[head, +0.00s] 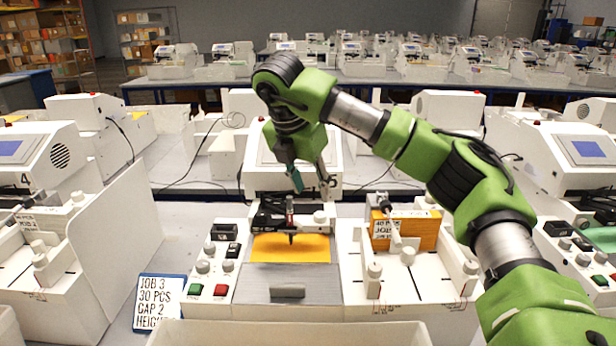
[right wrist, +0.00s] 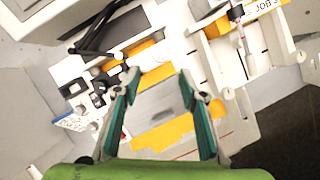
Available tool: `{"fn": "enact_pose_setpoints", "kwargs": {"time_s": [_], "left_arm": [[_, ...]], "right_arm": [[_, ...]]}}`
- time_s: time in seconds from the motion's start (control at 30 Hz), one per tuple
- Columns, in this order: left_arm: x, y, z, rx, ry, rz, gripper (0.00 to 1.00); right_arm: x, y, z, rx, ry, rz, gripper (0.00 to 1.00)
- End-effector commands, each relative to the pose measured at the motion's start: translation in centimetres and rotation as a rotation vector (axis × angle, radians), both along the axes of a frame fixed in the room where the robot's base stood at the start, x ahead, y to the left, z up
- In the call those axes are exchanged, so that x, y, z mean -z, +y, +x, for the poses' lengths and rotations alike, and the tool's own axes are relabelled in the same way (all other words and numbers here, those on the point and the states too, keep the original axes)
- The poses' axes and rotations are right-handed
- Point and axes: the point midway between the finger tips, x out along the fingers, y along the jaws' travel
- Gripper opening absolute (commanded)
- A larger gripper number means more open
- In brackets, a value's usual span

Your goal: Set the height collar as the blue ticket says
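The blue-framed ticket (head: 158,303) stands at the front left in the head view. It reads JOB 3, 30 PCS, GAP 2 and HEIGHT; the height figure is hidden by the white bin. The pen carriage (head: 268,221) of the middle plotter holds an upright pen (head: 291,226) over an orange card (head: 290,248). I cannot pick out the height collar or its setting. My right gripper (head: 309,184) is above and behind the pen, its teal fingers pointing down. In the right wrist view the fingers (right wrist: 157,78) are apart with nothing between them. My left gripper is not in view.
Green (head: 195,289) and red (head: 221,290) buttons sit left of the card bed. An orange stack (head: 418,233) with a JOB label stands in a rack on the right. A white bin (head: 290,333) lies in front. More plotters flank this one.

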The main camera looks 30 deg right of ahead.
Motion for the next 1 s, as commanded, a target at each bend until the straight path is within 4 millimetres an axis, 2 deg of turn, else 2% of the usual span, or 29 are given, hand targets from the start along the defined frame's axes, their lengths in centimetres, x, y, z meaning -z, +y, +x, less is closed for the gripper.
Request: {"fn": "enact_pose_setpoints", "kwargs": {"time_s": [0.1,0.3,1.0], "left_arm": [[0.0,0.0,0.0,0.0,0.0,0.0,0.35],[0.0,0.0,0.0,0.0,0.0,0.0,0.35],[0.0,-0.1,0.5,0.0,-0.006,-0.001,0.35]], "right_arm": [[-1.5,0.5,-0.2,0.001,-0.003,-0.002,0.38],[-2.7,1.0,-0.5,0.001,-0.001,-0.001,0.38],[-2.7,1.0,-0.5,0.0,0.001,0.0,0.38]]}}
